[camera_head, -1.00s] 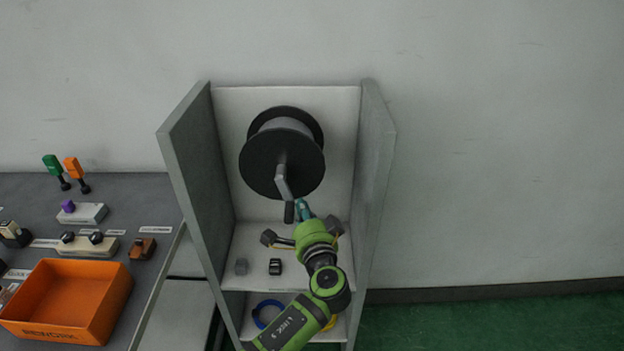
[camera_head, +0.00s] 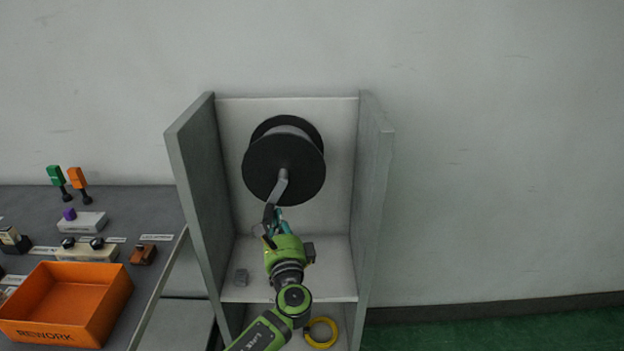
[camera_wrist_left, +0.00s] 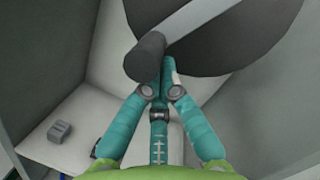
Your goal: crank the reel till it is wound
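The reel (camera_head: 285,165), with dark round flanges and a pale drum, is mounted on the back panel of a grey open cabinet. Its grey crank arm (camera_head: 279,187) points down and slightly left from the hub, with a dark handle (camera_head: 268,214) at its end. My left gripper (camera_head: 278,214) is just right of the handle, its teal fingers drawn together. In the left wrist view the handle (camera_wrist_left: 146,57) lies across the left of the fingertips (camera_wrist_left: 164,72); it looks beside them, not between them. Whether they touch is unclear. My right gripper is not in view.
Tall cabinet side walls (camera_head: 192,165) and (camera_head: 373,170) flank the reel. A bench at left holds an orange bin (camera_head: 65,302) and several switches.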

